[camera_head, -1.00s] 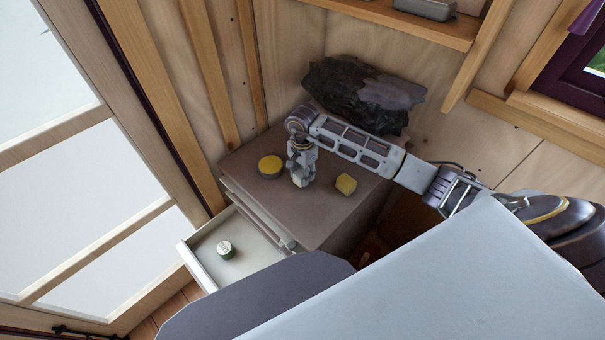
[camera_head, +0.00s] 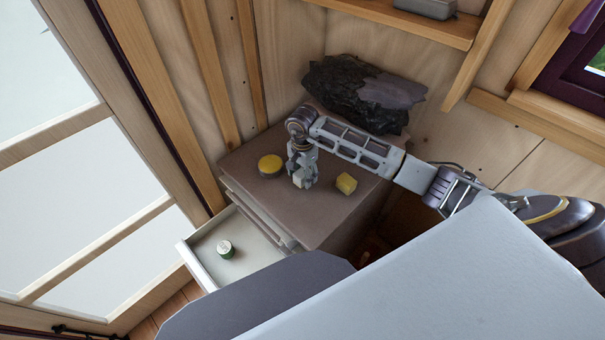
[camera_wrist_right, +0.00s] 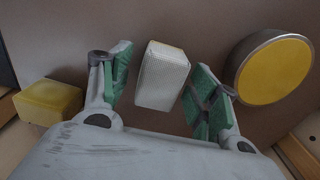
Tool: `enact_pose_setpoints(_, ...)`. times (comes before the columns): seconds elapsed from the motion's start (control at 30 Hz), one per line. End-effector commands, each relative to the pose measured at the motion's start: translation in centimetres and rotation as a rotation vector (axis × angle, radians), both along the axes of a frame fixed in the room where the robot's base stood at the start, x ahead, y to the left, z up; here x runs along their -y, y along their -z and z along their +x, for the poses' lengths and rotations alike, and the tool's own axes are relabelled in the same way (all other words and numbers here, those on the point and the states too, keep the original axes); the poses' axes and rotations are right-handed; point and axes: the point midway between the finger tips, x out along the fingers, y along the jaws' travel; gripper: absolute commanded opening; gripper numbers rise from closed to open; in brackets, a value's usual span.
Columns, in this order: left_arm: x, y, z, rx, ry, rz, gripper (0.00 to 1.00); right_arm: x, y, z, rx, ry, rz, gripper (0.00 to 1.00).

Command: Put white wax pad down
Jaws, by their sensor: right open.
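The white wax pad (camera_wrist_right: 162,76) is a small pale block with a textured face. In the right wrist view it sits between the spread green-padded fingers of my right gripper (camera_wrist_right: 165,88), with a gap on each side. In the head view my right gripper (camera_head: 303,180) points down at the brown cabinet top (camera_head: 325,215), and the pad (camera_head: 300,182) shows low between its fingers, at the cabinet top. The exact contact under the pad is hidden. My left gripper is not in view.
A round yellow-topped tin (camera_head: 270,165) stands left of the gripper and a yellow block (camera_head: 346,184) right of it. A black rocky lump (camera_head: 365,95) is behind. An open white drawer (camera_head: 205,255) holds a small round container (camera_head: 226,249). The cabinet top's front is clear.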

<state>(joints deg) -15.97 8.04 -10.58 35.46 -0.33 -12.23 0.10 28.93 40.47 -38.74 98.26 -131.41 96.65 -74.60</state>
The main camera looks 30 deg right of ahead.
Motion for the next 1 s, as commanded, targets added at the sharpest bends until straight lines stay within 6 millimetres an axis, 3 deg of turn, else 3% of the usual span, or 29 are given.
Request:
enact_pose_setpoints(0.37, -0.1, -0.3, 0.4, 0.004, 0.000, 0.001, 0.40, 0.0, -0.9, 0.1, 0.002, 0.000, 0.000, 0.61)
enact_pose_setpoints(1.0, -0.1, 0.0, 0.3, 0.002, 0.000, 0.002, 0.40, 0.0, -9.7, 0.0, 0.002, 0.001, 0.000, 0.61)
